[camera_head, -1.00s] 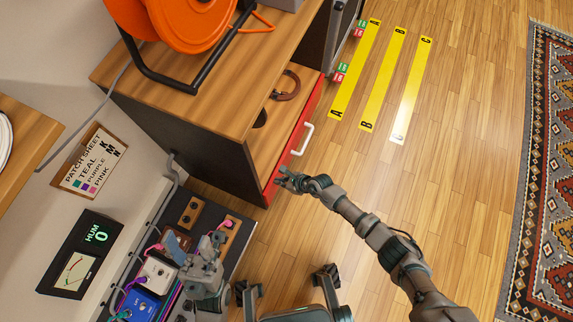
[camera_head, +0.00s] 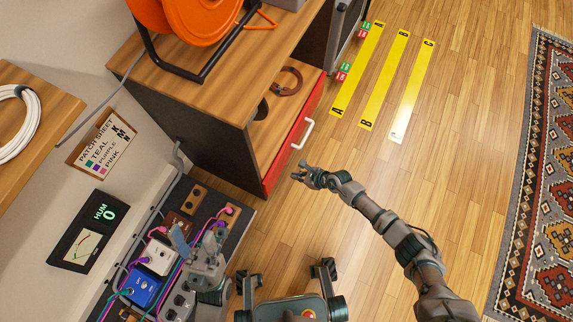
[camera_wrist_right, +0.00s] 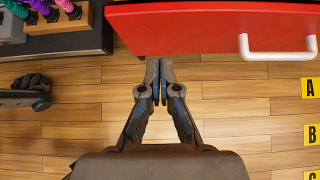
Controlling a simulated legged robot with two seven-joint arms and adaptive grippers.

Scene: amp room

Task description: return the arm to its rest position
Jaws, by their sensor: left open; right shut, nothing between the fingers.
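My right arm (camera_head: 395,235) reaches in from the lower right in the head view. Its gripper (camera_head: 297,174) is just in front of the red drawer (camera_head: 291,150), apart from it. In the right wrist view the gripper (camera_wrist_right: 159,84) is shut with its fingertips together and nothing between them. The drawer's white handle (camera_wrist_right: 278,50) is ahead and to the right of the fingertips. The drawer stands pulled out of the wooden cabinet (camera_head: 215,75). My left gripper (camera_head: 195,240) is open over the pedalboard at the lower left; its fingers are partly lost among the pedals.
The pedalboard (camera_head: 185,225) carries pedals and coloured cables. An orange cable reel (camera_head: 185,25) stands on the cabinet. A coiled brown strap (camera_head: 287,84) lies in the drawer. Yellow floor strips (camera_head: 385,80) and a patterned rug (camera_head: 545,180) lie right. The wooden floor between is clear.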

